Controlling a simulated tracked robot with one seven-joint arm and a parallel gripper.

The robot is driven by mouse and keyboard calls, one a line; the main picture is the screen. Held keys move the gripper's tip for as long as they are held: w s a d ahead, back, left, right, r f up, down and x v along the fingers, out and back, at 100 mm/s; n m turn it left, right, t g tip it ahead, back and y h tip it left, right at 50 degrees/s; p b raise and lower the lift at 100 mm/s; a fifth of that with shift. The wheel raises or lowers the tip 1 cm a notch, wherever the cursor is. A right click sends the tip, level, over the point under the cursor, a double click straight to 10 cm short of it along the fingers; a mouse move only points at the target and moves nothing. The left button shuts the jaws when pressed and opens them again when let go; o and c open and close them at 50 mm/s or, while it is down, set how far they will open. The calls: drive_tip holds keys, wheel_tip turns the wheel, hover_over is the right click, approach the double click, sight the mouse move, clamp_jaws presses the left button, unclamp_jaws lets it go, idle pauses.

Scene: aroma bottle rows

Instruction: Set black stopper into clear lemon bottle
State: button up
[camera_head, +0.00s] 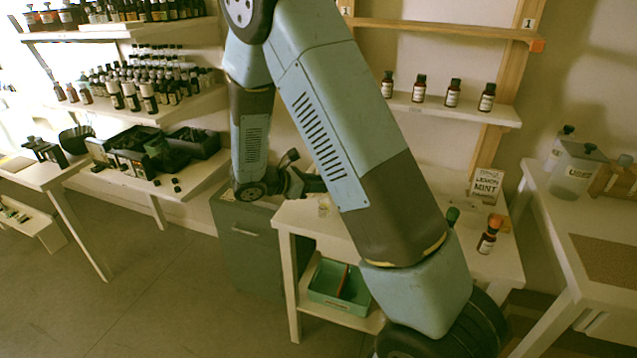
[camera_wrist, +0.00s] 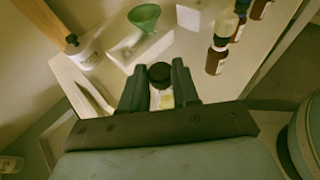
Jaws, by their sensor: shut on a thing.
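My gripper (camera_wrist: 160,84) is shut on the black stopper (camera_wrist: 160,73), which sits between its two dark fingers in the wrist view. A small clear bottle with a pale yellow patch (camera_wrist: 167,101) shows between the fingers, just below the stopper in the picture. I cannot tell whether stopper and bottle touch. In the head view my gripper (camera_head: 314,184) is over the left end of the white table (camera_head: 365,246), with the small clear bottle (camera_head: 323,206) just below it. The stopper cannot be made out there.
A green funnel (camera_wrist: 144,15) stands on a white block. Brown bottles (camera_wrist: 216,60) stand at the table's right side in the wrist view. A lemon mint sign (camera_head: 486,183) is at the back. A green bin (camera_head: 341,286) sits on the lower shelf.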

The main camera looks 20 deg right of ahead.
drive_tip(key=shift+f, duration=1)
drive_tip(key=o, duration=1.1)
drive_tip(key=v, duration=1.3)
drive_tip(key=shift+a, duration=0.4)
drive_tip(key=shift+r, duration=0.15)
drive_tip(key=s+d+r+m+g+y, duration=0.3)
drive_tip(key=s+d+r+m+y, duration=0.4)
drive_tip(key=s+d+r+m, duration=0.45)
drive_tip(key=s+d+r+m+t+y, duration=0.3)
drive_tip(key=s+r+m+t+y, duration=0.2)
drive_tip(key=s+r+m, duration=0.4)
drive_tip(key=s+r+y, duration=0.1)
drive_tip(key=s+r, duration=0.1)
drive_tip(key=s, duration=0.2)
drive_tip(key=shift+s+d+t+y, duration=0.3)
drive_tip(key=shift+s+d, duration=0.05)
drive_tip(key=shift+d, duration=0.05)
